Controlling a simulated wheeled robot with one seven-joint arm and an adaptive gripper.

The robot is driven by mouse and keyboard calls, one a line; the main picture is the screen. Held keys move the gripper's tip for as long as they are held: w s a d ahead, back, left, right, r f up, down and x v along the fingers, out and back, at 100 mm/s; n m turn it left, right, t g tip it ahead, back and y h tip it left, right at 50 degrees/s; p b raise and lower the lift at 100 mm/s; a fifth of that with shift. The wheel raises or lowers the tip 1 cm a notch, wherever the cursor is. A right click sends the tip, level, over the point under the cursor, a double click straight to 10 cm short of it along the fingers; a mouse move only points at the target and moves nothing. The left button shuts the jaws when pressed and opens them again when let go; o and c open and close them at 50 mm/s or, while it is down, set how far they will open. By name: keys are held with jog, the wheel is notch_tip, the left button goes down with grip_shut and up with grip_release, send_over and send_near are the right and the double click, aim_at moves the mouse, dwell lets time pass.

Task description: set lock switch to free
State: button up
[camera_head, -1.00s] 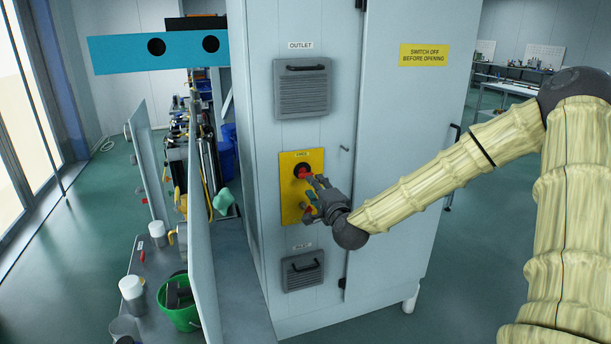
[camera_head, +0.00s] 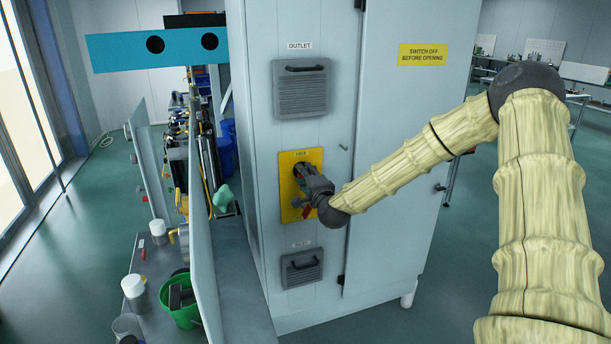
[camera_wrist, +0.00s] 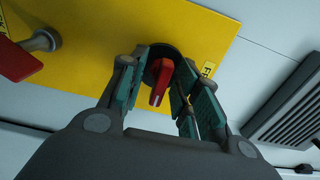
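The lock switch has a red handle (camera_wrist: 160,82) on a round black base (camera_wrist: 163,52), mounted on a yellow plate (camera_head: 290,196). In the wrist view the handle points toward my palm, between my fingers. My gripper (camera_wrist: 158,66) is open, with green-padded fingers on both sides of the handle; I cannot tell whether they touch it. In the head view my gripper (camera_head: 304,180) covers most of the switch.
A second red part (camera_wrist: 18,62) with a grey round post (camera_wrist: 42,40) sits lower on the plate. A louvred vent (camera_head: 302,90) is above the plate and another (camera_head: 302,270) below. An open panel (camera_head: 203,220) stands left of the cabinet (camera_head: 385,150).

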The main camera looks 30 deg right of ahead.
grip_shut()
jog(key=shift+f+n, duration=0.1)
jog(key=shift+n, duration=0.2)
jog(key=n+b, duration=0.2)
jog(key=n, duration=0.1)
jog(key=shift+f+n, duration=0.1)
jog(key=shift+n, duration=0.2)
jog(key=n+b, duration=0.2)
jog(key=n, duration=0.2)
jog(key=n+b, duration=0.2)
jog(key=n, duration=0.3)
jog(key=shift+n, duration=0.4)
jog(key=shift+n+b, duration=1.05)
jog(key=shift+n, duration=0.85)
